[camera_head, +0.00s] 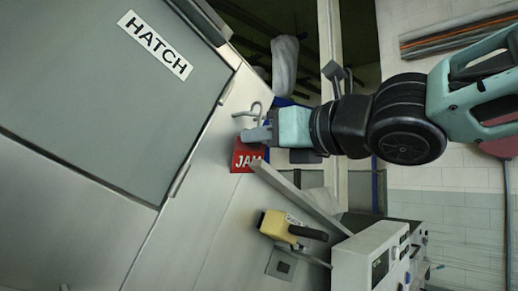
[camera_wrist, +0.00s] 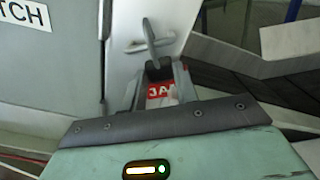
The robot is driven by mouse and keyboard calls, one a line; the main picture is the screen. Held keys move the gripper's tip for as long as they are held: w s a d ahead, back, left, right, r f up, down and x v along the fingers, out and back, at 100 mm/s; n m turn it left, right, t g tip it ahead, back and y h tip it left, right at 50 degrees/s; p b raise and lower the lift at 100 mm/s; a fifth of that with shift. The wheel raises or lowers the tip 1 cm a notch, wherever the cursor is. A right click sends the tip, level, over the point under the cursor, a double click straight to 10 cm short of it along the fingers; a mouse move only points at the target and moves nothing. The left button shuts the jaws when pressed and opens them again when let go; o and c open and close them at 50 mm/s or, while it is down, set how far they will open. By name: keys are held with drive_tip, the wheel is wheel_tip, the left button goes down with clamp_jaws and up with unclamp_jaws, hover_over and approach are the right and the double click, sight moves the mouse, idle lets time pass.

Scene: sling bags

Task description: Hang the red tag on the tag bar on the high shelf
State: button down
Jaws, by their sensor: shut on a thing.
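The red tag (camera_head: 247,158) bears the white letters "JAM" and hangs down at my gripper (camera_head: 258,134). My gripper is shut on the tag's upper part. In the wrist view the red tag (camera_wrist: 160,90) shows between the fingers of my gripper (camera_wrist: 158,70). A grey hook (camera_wrist: 149,32) stands up beyond the fingertips and overlaps a pale bar (camera_wrist: 135,47) on the metal panel. In the head view a curved grey piece (camera_head: 256,106) shows just above the fingertips. I cannot tell whether hook and bar touch.
A grey door marked "HATCH" (camera_head: 158,44) is at the left. A slanted metal beam (camera_head: 300,200) runs just below my gripper. A yellow-and-black handle (camera_head: 285,226) and a white control box (camera_head: 368,258) are lower down. A grey wrapped bundle (camera_head: 285,65) hangs above.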

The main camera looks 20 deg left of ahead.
drive_tip(key=shift+s+a+r+p, duration=0.1)
drive_tip(key=shift+s+r+p, duration=0.05)
drive_tip(key=shift+r, duration=0.35)
drive_tip(key=shift+s+r+p, duration=0.15)
drive_tip(key=shift+r, duration=0.3)
drive_tip(key=shift+s+d+f, duration=0.1)
drive_tip(key=shift+d, duration=0.1)
drive_tip(key=shift+s+d, duration=0.1)
drive_tip(key=v, duration=0.6)
drive_tip(key=shift+d+f, duration=0.25)
drive_tip(key=shift+d, duration=0.25)
drive_tip(key=shift+f, duration=0.1)
